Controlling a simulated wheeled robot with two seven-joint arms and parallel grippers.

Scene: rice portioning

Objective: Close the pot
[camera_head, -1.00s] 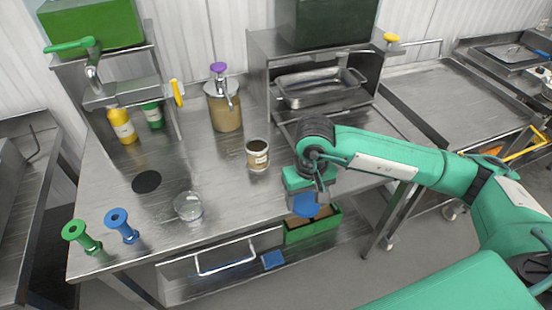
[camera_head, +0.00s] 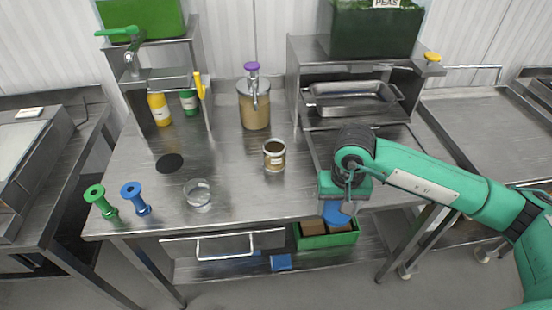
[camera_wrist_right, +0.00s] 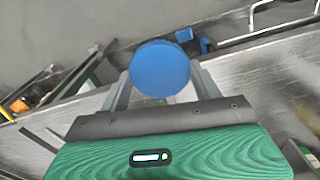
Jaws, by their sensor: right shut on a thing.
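My right gripper (camera_head: 346,204) is shut on a round blue piece (camera_wrist_right: 160,68), which sits between its fingers in the right wrist view. The same blue piece shows below the gripper in the head view (camera_head: 337,214), at the table's front edge. Which vessel is the pot is not certain. An open, brown-filled jar (camera_head: 274,160) with a pale label stands on the table to the left of the gripper, and a clear glass bowl (camera_head: 198,195) stands further left. A brown container with a purple knob (camera_head: 255,108) stands behind. My left gripper is not in view.
A green spool-shaped piece (camera_head: 101,201) and a blue one (camera_head: 135,198) stand at the front left. A metal shelf with a tray (camera_head: 352,98) stands at the back right. A green crate (camera_head: 327,241) is below the table.

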